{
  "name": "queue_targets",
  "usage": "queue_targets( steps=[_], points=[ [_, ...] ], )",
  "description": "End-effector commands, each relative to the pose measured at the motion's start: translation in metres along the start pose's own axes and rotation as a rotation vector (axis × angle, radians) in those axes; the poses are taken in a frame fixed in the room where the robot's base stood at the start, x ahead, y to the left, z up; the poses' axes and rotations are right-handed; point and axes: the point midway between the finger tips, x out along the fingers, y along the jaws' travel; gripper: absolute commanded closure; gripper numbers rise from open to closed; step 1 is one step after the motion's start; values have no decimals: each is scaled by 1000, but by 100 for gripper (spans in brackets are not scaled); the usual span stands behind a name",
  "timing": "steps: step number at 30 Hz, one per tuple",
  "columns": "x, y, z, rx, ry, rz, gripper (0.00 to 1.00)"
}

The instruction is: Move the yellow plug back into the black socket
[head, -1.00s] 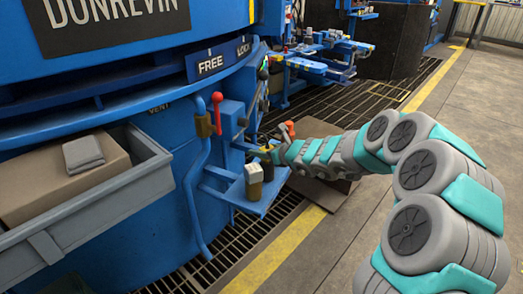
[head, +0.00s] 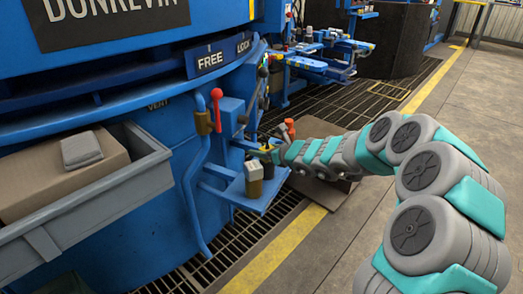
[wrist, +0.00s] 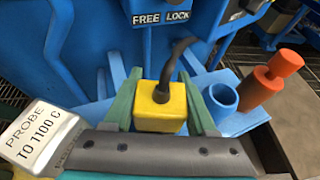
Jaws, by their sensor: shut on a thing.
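The yellow plug (wrist: 158,106) sits between the two green fingers of my gripper (wrist: 162,105) in the wrist view, and the gripper is shut on it. A black cable rises from the plug's top and bends right. In the head view my gripper (head: 268,152) is small, at the blue shelf beside the furnace, with a little yellow between its fingers. A dark round fitting (head: 243,119) shows on the blue box above the shelf; I cannot tell whether it is the black socket. The plug's underside is hidden.
A blue tube (wrist: 221,97) and orange-red handle (wrist: 270,80) are close on the right. A red-knobbed lever (head: 217,98) stands left. Floor on the right is clear.

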Motion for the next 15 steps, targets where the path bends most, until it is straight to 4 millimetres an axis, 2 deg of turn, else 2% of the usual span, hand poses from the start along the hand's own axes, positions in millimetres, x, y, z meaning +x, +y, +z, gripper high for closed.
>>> queue_targets(
  steps=[1,2,5,15],
  points=[
    [1,0,-2,0,0,0,100],
    [1,0,-1,0,0,0,42],
    [0,0,-1,0,0,0,31],
    [-4,0,0,0,-1,-1,31]
  ],
)
